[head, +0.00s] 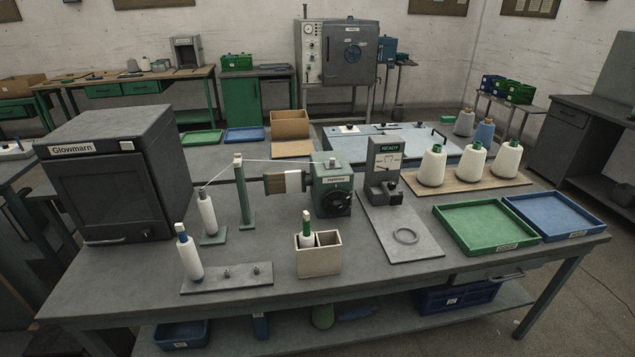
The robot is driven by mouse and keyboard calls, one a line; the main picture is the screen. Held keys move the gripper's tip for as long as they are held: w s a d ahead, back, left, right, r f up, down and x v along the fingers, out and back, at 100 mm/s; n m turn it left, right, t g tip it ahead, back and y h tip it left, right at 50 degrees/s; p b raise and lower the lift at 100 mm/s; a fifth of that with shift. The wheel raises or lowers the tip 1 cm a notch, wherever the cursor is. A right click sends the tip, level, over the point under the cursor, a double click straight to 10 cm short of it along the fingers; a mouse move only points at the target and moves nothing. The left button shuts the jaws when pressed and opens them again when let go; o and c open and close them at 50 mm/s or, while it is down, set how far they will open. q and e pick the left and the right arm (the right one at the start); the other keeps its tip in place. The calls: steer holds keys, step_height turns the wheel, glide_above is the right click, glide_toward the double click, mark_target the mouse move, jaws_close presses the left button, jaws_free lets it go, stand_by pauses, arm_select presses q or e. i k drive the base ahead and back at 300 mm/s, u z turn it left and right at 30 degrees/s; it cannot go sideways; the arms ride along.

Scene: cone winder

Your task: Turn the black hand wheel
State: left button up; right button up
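The black hand wheel (337,203) is on the front right of the green winder (331,180), near the middle of the table. Its face is toward me. A wooden roller with a white band (291,182) sticks out of the winder's left side. A pale thread runs from the winder's top to the green post (242,191) and down to a white spool (207,212). Neither of my grippers is in the picture, and nothing touches the wheel.
A beige divided box (318,262) stands in front of the winder. A dark cabinet (117,178) fills the left.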

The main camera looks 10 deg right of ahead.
mark_target(336, 205)
steer(key=u, duration=3.3)
steer(key=k, duration=1.95)
steer(key=z, duration=2.35)
